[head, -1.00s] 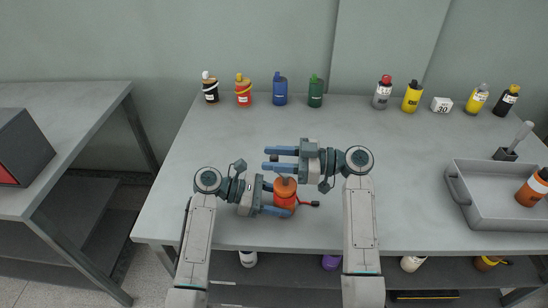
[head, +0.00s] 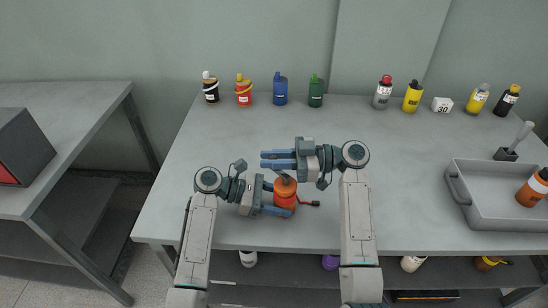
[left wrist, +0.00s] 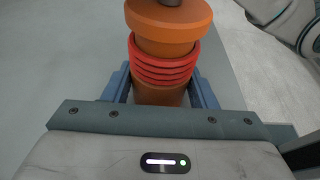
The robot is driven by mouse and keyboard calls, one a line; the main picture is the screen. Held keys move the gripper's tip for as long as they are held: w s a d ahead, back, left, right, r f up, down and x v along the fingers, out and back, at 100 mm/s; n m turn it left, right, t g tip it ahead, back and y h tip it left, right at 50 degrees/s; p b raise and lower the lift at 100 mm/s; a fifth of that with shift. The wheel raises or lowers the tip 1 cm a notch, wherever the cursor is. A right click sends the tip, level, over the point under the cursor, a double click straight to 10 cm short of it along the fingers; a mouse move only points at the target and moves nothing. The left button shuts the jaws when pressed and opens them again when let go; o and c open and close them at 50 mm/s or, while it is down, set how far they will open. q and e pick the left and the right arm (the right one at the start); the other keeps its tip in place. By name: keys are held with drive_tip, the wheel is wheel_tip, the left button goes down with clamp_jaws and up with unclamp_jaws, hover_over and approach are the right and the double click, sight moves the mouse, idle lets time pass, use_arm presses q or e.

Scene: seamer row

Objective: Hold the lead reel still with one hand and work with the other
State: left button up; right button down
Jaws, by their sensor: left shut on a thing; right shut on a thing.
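The lead reel (head: 285,193) is an orange drum with red cable wound round it, standing upright near the table's front edge. A short red lead with a dark end (head: 311,203) reaches out to its right. My left gripper (head: 279,198) is shut on the reel's lower body, one finger on each side. The left wrist view shows the orange top, red windings (left wrist: 165,62) and a dark grey post (left wrist: 171,2) on top. My right gripper (head: 263,158) is above and just behind the reel, its fingers close together at the grey post. The fingers hide most of what they grip.
Several bottles and canisters stand along the back, with a white block marked 30 (head: 442,104). A grey tray (head: 459,198) with an orange bottle (head: 533,188) is at the right. The table between is clear. Another table (head: 70,110) stands at the left.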

drive_tip(key=shift+s+a+n+g+h, duration=0.15)
drive_tip(key=shift+s+n+g+h, duration=0.15)
drive_tip(key=shift+n+g, duration=0.7)
drive_tip(key=shift+s+a+n+g+h, duration=0.2)
drive_tip(key=shift+n+g+h, duration=0.35)
drive_tip(key=shift+g, duration=0.85)
drive_tip(key=shift+s+a+n+g+h, duration=0.1)
drive_tip(key=shift+s+n+g+h, duration=0.15)
drive_tip(key=shift+n+g, duration=0.8)
drive_tip(key=shift+g, duration=0.35)
drive_tip(key=c, duration=1.3)
unclamp_jaws()
drive_tip(key=shift+c, duration=0.2)
wheel_tip(320, 180, up, 10)
